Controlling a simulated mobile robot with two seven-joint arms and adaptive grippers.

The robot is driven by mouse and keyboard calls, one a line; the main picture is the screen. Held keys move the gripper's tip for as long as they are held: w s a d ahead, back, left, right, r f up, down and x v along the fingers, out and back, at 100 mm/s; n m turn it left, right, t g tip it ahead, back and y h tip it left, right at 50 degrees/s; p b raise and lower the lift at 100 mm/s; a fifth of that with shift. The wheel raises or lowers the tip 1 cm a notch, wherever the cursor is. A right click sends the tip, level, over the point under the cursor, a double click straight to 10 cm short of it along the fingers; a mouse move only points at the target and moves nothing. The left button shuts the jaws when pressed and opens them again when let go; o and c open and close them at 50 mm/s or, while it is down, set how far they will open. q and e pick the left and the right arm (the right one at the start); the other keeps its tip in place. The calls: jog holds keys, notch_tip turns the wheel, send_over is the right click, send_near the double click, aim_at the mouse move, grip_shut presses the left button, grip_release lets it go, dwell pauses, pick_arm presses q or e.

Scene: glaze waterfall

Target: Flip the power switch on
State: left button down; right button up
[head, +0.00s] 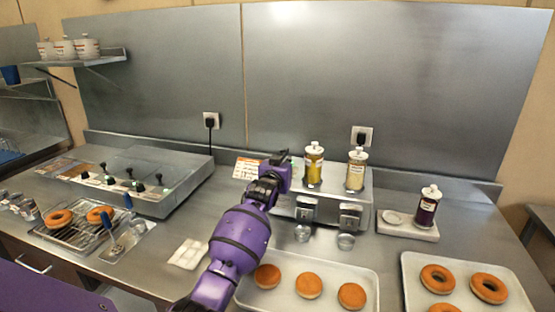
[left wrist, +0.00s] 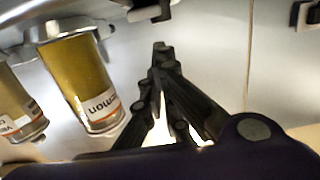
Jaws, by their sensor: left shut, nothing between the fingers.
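No power switch can be made out for certain in either view. The metal glaze dispenser (head: 368,190) carries a yellow jar (head: 314,165) and a paler jar (head: 356,170) on top. My left gripper (head: 283,154) is at the dispenser's left end, just left of the yellow jar, and partly hides that end. In the left wrist view its fingers (left wrist: 160,50) are closed together and empty, with the yellow jar (left wrist: 75,80) to their left and apart from them. My right gripper is not in view.
A tray of plain round buns (head: 330,268) lies in front of the dispenser. A tray of ring doughnuts (head: 437,280) is at right. A dark jar (head: 427,206) stands on a small board. A control unit with black knobs (head: 135,180) is at left. Wall outlets (head: 361,137) are behind.

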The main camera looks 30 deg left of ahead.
pick_arm(q)
jog(key=s+d+r+p, duration=0.1)
jog(key=s+d+r, duration=0.1)
jog(key=s+r, duration=0.3)
jog(key=v, duration=0.3)
jog(key=shift+s+a+r, duration=0.2)
jog(key=shift+s+a, duration=0.1)
jog(key=shift+s, duration=0.2)
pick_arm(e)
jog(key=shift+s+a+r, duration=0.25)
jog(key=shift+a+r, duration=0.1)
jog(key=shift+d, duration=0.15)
